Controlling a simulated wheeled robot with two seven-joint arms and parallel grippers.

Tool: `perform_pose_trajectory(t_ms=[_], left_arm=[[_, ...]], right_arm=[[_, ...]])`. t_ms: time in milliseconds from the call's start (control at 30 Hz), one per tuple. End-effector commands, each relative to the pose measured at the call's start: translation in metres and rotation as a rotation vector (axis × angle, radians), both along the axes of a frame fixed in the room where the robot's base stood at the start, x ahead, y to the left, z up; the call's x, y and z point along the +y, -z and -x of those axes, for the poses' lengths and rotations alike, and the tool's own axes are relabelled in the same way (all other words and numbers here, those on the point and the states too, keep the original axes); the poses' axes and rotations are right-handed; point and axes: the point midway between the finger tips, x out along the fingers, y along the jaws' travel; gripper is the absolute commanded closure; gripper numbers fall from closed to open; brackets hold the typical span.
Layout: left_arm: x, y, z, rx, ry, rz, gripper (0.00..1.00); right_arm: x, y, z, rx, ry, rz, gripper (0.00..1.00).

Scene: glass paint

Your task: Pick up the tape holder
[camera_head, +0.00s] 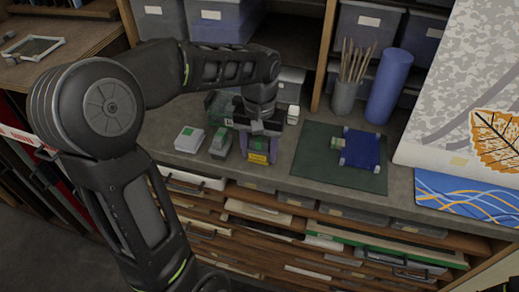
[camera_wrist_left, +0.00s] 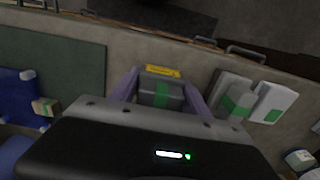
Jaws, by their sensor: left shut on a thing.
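My left gripper (camera_head: 258,148) reaches down over the counter from above. My right gripper is not in view.
Grey boxes with green patches (camera_head: 189,139) (camera_head: 221,143) stand close left of the gripper. A small white bottle (camera_head: 293,114) stands to its right. A green mat (camera_head: 322,158) holds a blue item (camera_head: 361,150). A brush cup (camera_head: 344,97) and blue roll (camera_head: 389,86) stand behind.

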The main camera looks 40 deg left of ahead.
Motion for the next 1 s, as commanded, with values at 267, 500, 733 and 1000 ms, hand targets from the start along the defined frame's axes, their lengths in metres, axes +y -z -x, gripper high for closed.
perform_pose_trajectory(t_ms=[267,500,733,1000], left_arm=[[0.0,0.0,0.0,0.0,0.0,0.0,0.74],[0.0,0.0,0.0,0.0,0.0,0.0,0.9],[0.0,-0.002,0.0,-0.002,0.0,-0.001,0.9],[0.0,-0.034,-0.002,-0.006,-0.001,-0.001,0.9]], right_arm=[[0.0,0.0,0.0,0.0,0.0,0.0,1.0],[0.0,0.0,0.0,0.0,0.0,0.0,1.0],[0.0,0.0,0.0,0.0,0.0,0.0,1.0],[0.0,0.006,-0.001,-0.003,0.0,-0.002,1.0]])
